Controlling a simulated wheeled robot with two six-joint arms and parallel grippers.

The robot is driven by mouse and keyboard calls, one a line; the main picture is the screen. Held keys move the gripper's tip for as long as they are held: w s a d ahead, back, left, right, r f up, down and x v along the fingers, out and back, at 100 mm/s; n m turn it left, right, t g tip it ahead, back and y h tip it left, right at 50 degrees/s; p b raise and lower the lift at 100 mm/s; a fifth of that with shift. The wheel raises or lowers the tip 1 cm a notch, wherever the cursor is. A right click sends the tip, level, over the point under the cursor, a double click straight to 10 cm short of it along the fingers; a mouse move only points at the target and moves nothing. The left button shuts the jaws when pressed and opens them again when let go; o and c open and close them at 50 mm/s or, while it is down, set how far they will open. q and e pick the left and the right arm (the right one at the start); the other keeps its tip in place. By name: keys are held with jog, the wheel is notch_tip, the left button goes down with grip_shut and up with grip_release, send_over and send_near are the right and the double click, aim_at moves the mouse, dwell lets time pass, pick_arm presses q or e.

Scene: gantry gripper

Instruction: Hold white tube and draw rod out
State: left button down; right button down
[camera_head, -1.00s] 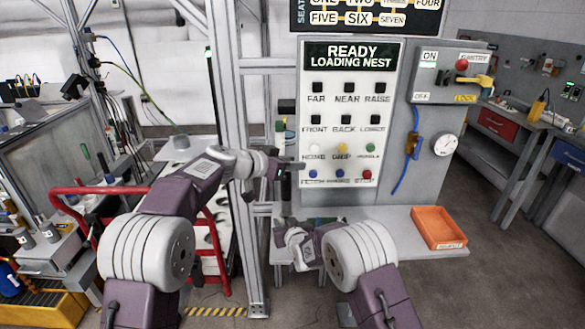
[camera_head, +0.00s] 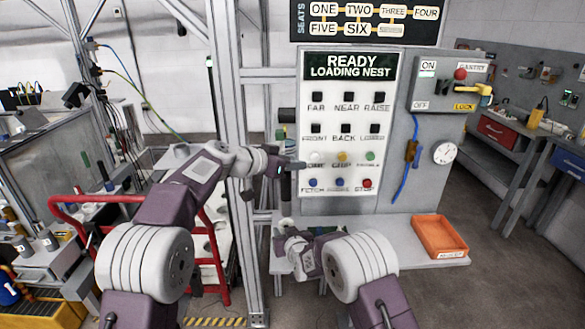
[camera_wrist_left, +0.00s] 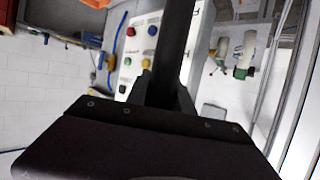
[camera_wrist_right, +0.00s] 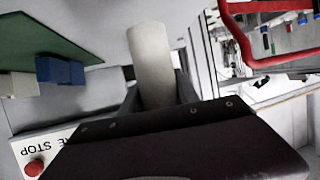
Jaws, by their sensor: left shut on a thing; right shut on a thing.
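My left gripper (camera_head: 288,165) is shut on a black rod (camera_wrist_left: 173,50) that stands roughly upright in front of the button panel. In the head view the rod (camera_head: 286,187) shows below the gripper as a dark upright bar. My right gripper (camera_head: 288,243) is lower, over the grey shelf, and is shut on a white tube (camera_wrist_right: 152,65). One rounded end of the tube sticks out past the fingers in the right wrist view. The tube is mostly hidden in the head view. I cannot tell whether the rod's lower end is still inside the tube.
The white button panel (camera_head: 345,185) stands close behind the left gripper. An orange tray (camera_head: 440,238) sits on the grey shelf (camera_head: 398,225) at right. A metal gantry post (camera_head: 238,110) and a red rail (camera_head: 65,215) stand at left. The shelf between right gripper and tray is clear.

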jog(key=c, duration=0.8)
grip_release()
